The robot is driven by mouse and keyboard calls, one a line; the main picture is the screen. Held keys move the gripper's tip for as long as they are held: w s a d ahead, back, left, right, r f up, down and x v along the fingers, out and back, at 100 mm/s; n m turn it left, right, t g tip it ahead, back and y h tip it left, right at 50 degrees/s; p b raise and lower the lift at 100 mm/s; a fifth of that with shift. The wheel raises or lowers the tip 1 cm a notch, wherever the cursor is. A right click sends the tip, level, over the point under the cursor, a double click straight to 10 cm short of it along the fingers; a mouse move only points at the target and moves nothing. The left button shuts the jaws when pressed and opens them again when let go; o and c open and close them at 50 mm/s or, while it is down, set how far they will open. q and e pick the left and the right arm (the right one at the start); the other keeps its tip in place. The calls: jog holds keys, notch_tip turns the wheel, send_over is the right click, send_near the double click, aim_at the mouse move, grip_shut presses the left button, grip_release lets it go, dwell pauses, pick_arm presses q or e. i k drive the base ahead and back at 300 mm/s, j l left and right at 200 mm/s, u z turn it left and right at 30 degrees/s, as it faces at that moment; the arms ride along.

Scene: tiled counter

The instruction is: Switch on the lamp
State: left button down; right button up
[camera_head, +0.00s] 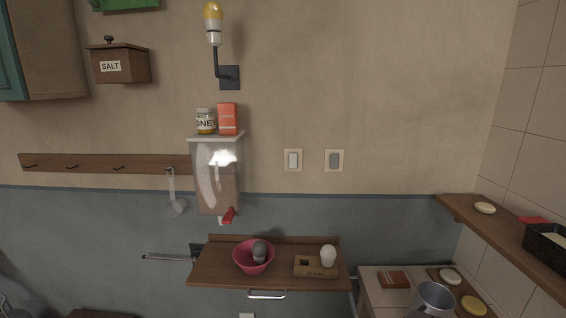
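The wall lamp (229,77) is at the top, a dark bracket with a white and metallic socket. A yellow bulb (213,14) sits upright in it, and I see no clear glow. Two wall switches sit side by side to the lower right of the lamp. The left switch (293,160) has a whitish rocker and the right switch (334,160) a grey one. I cannot tell their positions. A grey bulb (259,250) lies in a pink bowl (243,264), and a white bulb (328,254) stands in a wooden block (309,270). Neither gripper is in view.
A clear dispenser (215,180) with a red tap hangs left of the switches, with a honey jar (205,121) and red box (228,119) on top. The wooden shelf (222,274) juts out below. A side ledge (500,235) is at right. The wall around the switches is clear.

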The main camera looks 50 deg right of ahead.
aim_at(292, 164)
jog(key=i+z, duration=0.1)
jog(key=z, duration=0.4)
jog(key=j+z, duration=0.15)
jog(key=z, duration=0.3)
jog(key=i+j+z, duration=0.1)
jog(key=z, duration=0.4)
jog(key=j+z, duration=0.2)
jog(key=z, duration=0.3)
jog(key=j+z, duration=0.15)
jog(key=z, duration=0.3)
